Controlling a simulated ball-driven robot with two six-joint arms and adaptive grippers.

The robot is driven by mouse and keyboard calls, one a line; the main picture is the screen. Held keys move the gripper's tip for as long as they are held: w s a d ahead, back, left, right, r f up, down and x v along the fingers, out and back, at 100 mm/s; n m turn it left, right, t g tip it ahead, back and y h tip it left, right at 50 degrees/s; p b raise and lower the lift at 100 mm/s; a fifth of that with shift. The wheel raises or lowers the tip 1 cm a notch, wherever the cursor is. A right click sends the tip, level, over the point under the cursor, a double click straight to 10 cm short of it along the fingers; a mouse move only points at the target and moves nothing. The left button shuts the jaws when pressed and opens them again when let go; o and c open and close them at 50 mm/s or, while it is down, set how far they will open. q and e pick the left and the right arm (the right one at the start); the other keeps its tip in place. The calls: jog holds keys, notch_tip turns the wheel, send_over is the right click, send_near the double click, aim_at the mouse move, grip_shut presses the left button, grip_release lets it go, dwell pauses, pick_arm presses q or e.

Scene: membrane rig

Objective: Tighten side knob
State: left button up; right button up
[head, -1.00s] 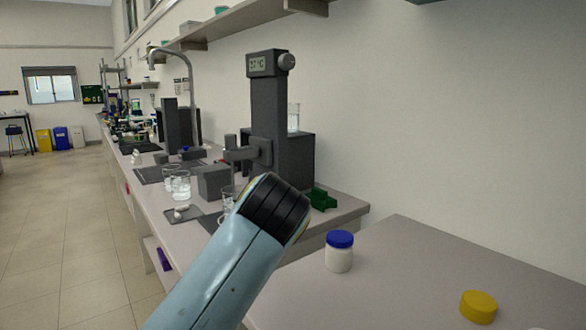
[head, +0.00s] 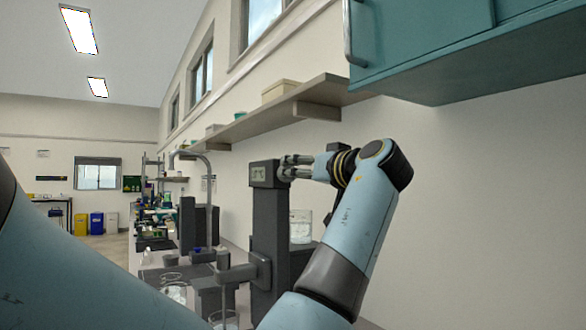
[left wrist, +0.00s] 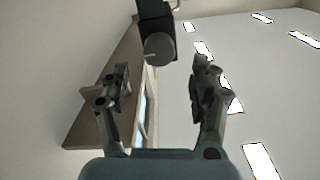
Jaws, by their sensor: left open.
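The side knob is a round dark grey knob with a pale line on its face. It shows in the left wrist view (left wrist: 158,49), at top centre, beyond the fingertips. It sits on the right side of the display head (head: 264,174) on top of a dark upright column (head: 266,225). My left gripper (head: 288,167) points left at the knob, level with it, and partly hides it in the head view. In the left wrist view my left gripper (left wrist: 158,82) has its two fingers wide apart, with nothing between them. My right gripper is not in view.
A glass beaker (head: 300,226) stands behind the column. A wall shelf (head: 255,118) and a teal cabinet (head: 455,75) hang above my arm. More glassware (head: 175,292) stands on the bench to the left. The wall right of my arm is clear.

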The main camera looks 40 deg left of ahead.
pick_arm(q)
jog(key=p+x, duration=0.1)
jog(key=x, duration=0.4)
jog(key=shift+w+f, duration=0.1)
jog(key=shift+w, duration=0.05)
jog(key=shift+c, duration=0.3)
jog(key=c, duration=1.1)
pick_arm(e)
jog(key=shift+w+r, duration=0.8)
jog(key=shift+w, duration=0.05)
